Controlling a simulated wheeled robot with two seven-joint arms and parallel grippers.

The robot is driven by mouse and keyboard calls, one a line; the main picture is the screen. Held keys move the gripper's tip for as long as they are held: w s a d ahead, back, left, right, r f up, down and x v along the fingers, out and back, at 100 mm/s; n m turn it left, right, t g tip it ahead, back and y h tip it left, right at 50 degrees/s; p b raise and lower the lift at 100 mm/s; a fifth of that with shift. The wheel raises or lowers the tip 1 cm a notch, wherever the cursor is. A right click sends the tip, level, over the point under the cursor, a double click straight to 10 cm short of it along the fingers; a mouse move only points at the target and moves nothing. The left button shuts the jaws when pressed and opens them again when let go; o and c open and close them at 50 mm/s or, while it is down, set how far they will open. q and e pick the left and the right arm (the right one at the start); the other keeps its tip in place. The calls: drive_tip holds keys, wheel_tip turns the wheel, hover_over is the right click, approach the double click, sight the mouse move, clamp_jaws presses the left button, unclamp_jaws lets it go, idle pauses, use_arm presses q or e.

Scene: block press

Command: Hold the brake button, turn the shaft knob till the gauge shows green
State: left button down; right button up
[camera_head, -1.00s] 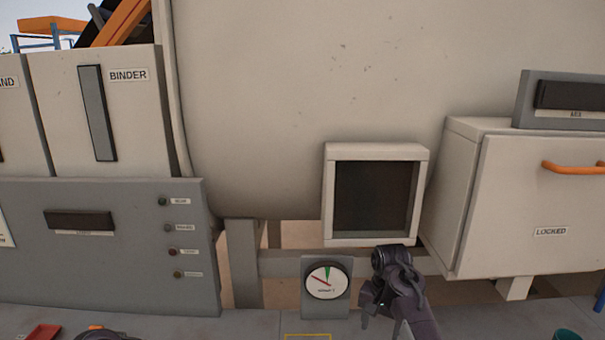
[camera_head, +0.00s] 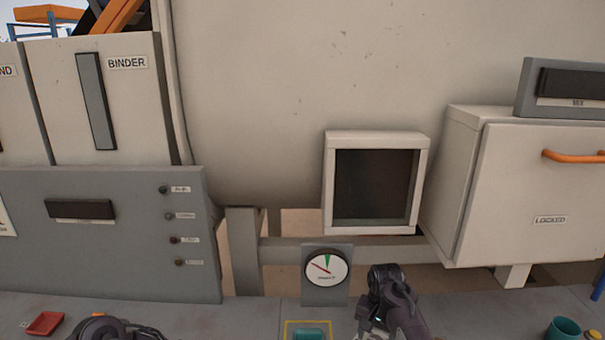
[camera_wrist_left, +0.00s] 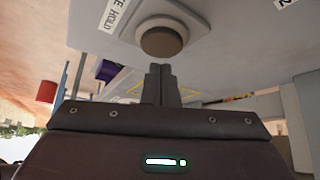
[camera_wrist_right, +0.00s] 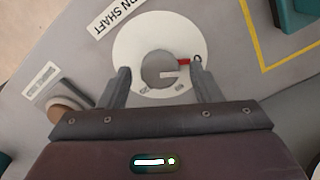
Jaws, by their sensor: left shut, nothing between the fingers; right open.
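The brown brake button (camera_wrist_left: 162,42) sits in a grey collar beside a label ending in "HOLD". My left gripper (camera_wrist_left: 161,70) is shut and empty, its fingertips close to the button; I cannot tell whether they touch it. The grey shaft knob (camera_wrist_right: 158,70) is on a white disc (camera_wrist_right: 138,36) with a red mark, by a partly cut label reading "SHAFT". My right gripper (camera_wrist_right: 159,72) is open, its fingers on either side of the knob. The gauge (camera_head: 326,267) shows its red needle left of the green sector. The head view hides both sets of fingertips.
A teal object (camera_head: 309,335) stands in a yellow outlined square (camera_head: 287,323). A red tray (camera_head: 45,323) lies at the left, a teal cup (camera_head: 564,329) at the right. A cabinet marked "LOCKED" (camera_head: 520,190) and a framed dark window (camera_head: 375,185) are behind the bench.

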use_arm(q)
drive_tip(key=shift+s+f, duration=0.1)
drive_tip(key=shift+f, duration=1.1)
idle(0.9)
use_arm(e)
drive_tip(key=c, duration=0.9)
drive_tip(key=m, duration=0.7)
drive_tip(key=o, duration=0.9)
